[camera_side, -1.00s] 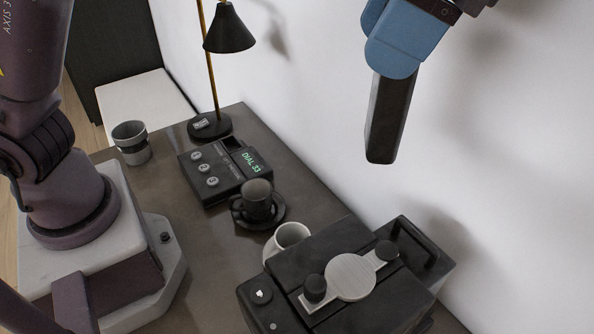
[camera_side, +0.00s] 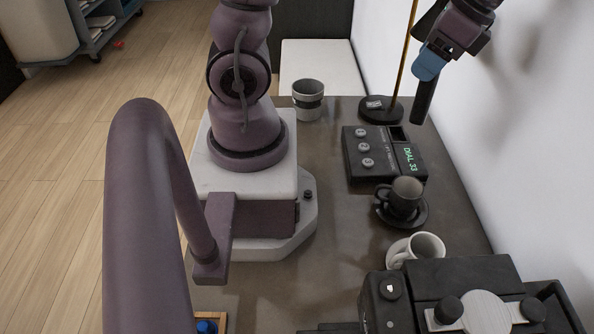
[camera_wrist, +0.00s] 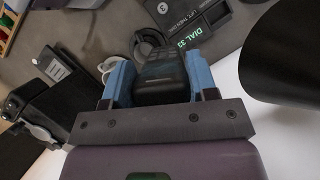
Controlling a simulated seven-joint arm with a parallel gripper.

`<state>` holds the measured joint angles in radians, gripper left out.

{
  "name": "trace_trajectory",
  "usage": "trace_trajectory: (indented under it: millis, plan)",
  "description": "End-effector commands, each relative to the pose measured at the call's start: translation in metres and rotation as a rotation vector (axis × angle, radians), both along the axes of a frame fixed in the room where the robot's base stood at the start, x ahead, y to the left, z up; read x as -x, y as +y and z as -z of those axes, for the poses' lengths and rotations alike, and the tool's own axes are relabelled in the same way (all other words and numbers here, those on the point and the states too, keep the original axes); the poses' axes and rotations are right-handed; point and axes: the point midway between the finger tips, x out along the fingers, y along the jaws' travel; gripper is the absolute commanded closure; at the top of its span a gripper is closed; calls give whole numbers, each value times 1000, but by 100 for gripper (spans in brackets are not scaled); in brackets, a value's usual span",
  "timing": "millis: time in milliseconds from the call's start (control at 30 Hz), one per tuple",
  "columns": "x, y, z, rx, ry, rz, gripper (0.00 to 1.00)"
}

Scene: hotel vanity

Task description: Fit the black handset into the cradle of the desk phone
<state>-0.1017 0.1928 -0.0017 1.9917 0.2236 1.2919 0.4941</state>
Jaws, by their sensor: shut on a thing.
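My gripper (camera_side: 428,68) has blue fingers and is shut on the black handset (camera_side: 422,104), which hangs down, slightly tilted, in the side view. In the wrist view the handset (camera_wrist: 160,78) sits between both blue fingers. The desk phone (camera_side: 368,168) lies on the counter, a dark box with round keys and a green "DIAL 33" display. Its cradle is a dark recess (camera_side: 398,134) at the far end, beside the display. The handset appears above and apart from the phone.
A lamp base (camera_side: 380,110) and pole stand just behind the phone, near my gripper; the black shade (camera_wrist: 288,50) is close in the wrist view. A black cup (camera_side: 404,198) on a saucer, a white cup (camera_side: 424,248) and a coffee machine (camera_side: 428,288) stand nearer.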

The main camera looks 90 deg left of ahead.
Motion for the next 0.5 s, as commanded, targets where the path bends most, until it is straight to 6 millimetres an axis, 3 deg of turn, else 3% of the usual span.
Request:
trace_trajectory:
  millis: [33, 133, 300, 500]
  plan:
    - [21, 18, 11, 0, 5, -24, 97]
    - [55, 42, 30, 1, 3, -48, 97]
    - [112, 94, 56, 1, 5, -356, 97]
    - [191, 122, 81, 2, 4, -677, 97]
